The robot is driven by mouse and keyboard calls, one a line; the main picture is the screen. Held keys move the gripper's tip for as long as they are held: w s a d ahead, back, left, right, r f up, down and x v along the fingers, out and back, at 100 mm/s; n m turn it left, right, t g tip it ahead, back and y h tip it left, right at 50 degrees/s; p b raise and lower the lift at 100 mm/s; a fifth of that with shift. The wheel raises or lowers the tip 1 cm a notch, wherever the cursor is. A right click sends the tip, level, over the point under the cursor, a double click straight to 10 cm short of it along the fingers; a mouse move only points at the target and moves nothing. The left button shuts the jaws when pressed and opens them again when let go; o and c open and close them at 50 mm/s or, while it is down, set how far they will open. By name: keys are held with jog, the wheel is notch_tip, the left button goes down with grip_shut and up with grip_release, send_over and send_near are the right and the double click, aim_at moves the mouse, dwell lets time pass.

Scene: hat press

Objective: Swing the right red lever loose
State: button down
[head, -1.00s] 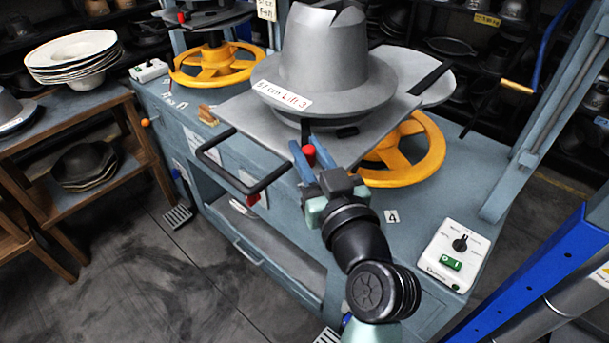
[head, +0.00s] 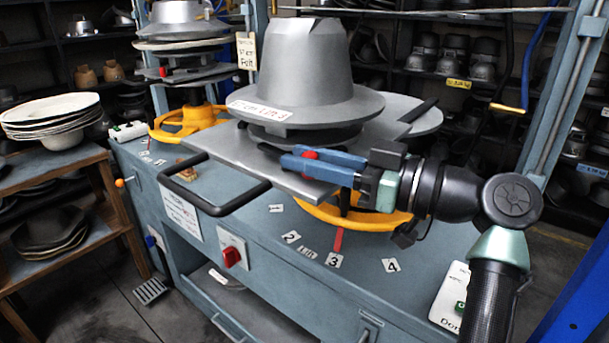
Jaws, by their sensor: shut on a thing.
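The right red lever shows as a red knob (head: 309,154) at the front edge of the grey plate of the near press, below the hat form (head: 306,70). My gripper (head: 300,162) reaches in from the right, its blue fingers lying level on either side of the knob. It is shut on the knob, and the fingers hide most of the lever. The rest of the lever's shaft cannot be made out. Another red knob (head: 164,72) sits on the left press, well away from my gripper.
A black bar handle (head: 215,209) sticks out in front of the plate. A yellow handwheel (head: 330,217) lies under my fingers, with a red pointer (head: 338,240) near the number labels. A red switch (head: 231,257) is on the bench front. Stacked plates (head: 52,118) stand left.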

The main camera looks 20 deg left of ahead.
jog(key=shift+w+n+g+b, duration=0.15)
jog(key=shift+n+g+b, duration=0.15)
jog(key=shift+n+g, duration=0.5)
jog(key=c, duration=0.7)
grip_release()
jog(key=shift+c, duration=0.2)
jog(key=d, duration=1.3)
jog(key=shift+s+b, duration=0.35)
jog(key=shift+s, duration=0.1)
